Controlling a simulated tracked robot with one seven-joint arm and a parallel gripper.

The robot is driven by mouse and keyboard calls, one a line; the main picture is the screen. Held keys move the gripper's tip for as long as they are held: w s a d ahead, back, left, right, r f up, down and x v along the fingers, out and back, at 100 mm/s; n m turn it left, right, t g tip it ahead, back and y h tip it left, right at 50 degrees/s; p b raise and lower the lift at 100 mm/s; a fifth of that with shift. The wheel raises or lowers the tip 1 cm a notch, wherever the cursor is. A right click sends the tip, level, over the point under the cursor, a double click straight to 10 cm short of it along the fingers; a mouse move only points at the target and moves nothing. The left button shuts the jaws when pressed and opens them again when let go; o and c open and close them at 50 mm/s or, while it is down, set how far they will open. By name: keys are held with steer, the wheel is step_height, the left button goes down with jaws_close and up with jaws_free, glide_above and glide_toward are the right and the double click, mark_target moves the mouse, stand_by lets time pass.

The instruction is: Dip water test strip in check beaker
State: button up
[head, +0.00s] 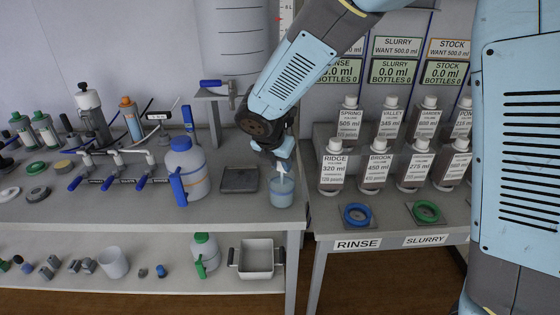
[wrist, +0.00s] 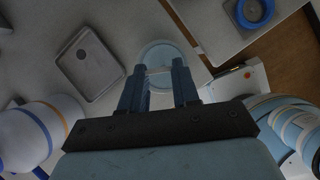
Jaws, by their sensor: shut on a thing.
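The check beaker (head: 282,194), a clear cup with pale blue liquid, stands near the right front end of the left bench. It also shows in the wrist view (wrist: 160,52), just beyond my fingertips. My gripper (head: 284,160) points down directly above the beaker and is shut on a thin white strip (head: 281,174). In the wrist view the strip is a narrow pale line (wrist: 158,71) between the two dark fingers (wrist: 157,78). The strip hangs at the beaker's mouth. I cannot tell whether its lower end touches the liquid.
A flat dark tray (head: 240,180) lies left of the beaker, and a white jug with blue parts (head: 186,168) stands beyond it. Right, across a gap between benches, are a blue ring (head: 357,214), a green ring (head: 426,211) and several labelled bottles (head: 333,168).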

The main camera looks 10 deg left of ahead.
steer(key=shift+r, duration=0.1)
stand_by(0.5)
step_height(320, 180, up, 7)
stand_by(1.1)
